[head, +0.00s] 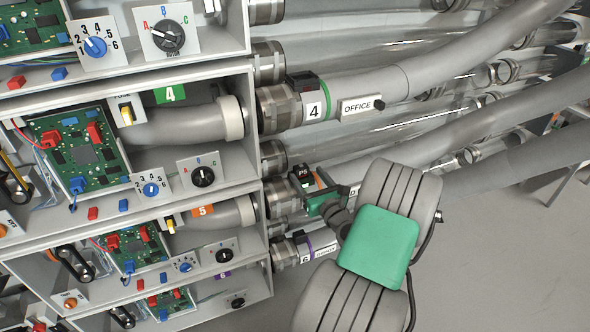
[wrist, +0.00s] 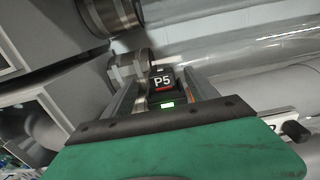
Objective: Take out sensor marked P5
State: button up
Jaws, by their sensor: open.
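The sensor marked P5 (head: 303,174) is a small black block with white lettering and a red stripe. It sits on the tube fitting of the row with the orange 5 label, in the head view. In the wrist view the P5 sensor (wrist: 163,83) lies straight ahead, with a small green light below its label. My gripper (head: 318,196) is open right at the sensor. In the wrist view my gripper's fingers (wrist: 164,95) stand on both sides of the sensor. I cannot tell whether they touch it.
Tube 4 (head: 408,88) with its OFFICE tag (head: 358,106) runs just above. Tube 6's fitting (head: 287,252) is close below. Open-fronted cabinets with circuit boards (head: 79,148) and knobs stand at the left. Clear floor (head: 505,250) lies at the lower right.

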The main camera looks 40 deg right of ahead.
aim_at(303, 170)
jog(key=x, duration=0.6)
jog(key=shift+s+f+b, duration=0.1)
jog(key=shift+f+b, duration=0.05)
jog(key=shift+b, duration=0.15)
grip_shut()
